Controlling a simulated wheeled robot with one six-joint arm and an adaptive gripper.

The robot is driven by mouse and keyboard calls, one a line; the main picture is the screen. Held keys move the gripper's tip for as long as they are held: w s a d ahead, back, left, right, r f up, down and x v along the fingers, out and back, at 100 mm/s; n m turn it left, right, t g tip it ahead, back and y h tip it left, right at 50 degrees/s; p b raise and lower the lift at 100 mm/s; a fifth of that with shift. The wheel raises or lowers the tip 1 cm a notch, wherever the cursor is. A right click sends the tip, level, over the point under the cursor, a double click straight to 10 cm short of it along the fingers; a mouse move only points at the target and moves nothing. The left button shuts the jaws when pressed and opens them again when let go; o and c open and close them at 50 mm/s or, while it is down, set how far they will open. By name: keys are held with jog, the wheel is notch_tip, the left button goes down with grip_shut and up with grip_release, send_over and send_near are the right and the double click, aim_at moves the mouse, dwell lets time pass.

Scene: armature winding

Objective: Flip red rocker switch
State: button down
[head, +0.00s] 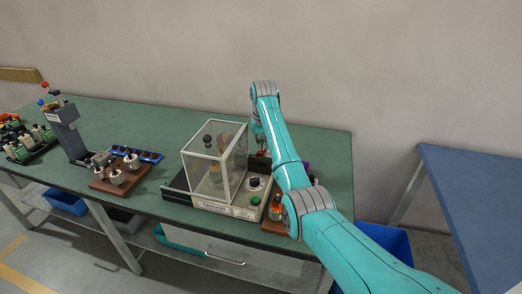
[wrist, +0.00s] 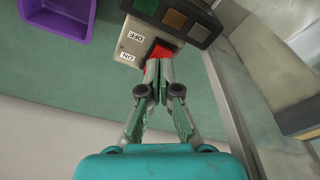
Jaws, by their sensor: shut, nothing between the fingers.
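The red rocker switch (wrist: 161,54) sits on a pale switch box (wrist: 132,45) in the wrist view, beside labels reading "OFF" and "ON". My gripper (wrist: 160,63) is shut and empty, its fingertips right at the red rocker and overlapping its lower part. I cannot tell whether they touch it, and the fingertips hide part of the rocker, so its position is unclear. In the head view my arm reaches over the green table, and a small red spot (head: 262,153) shows near its end; the gripper is mostly hidden behind the arm.
A dark panel with coloured squares (wrist: 175,19) adjoins the switch box. A clear-walled enclosure (head: 215,155) stands close left of my arm. A purple bin (wrist: 57,18) is near the box. Wooden fixtures (head: 118,178) stand farther left; the table's back middle (head: 150,118) is clear.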

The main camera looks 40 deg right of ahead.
notch_tip(320, 180, up, 6)
jog(key=shift+r, duration=0.15)
dwell(0.6)
dwell(0.5)
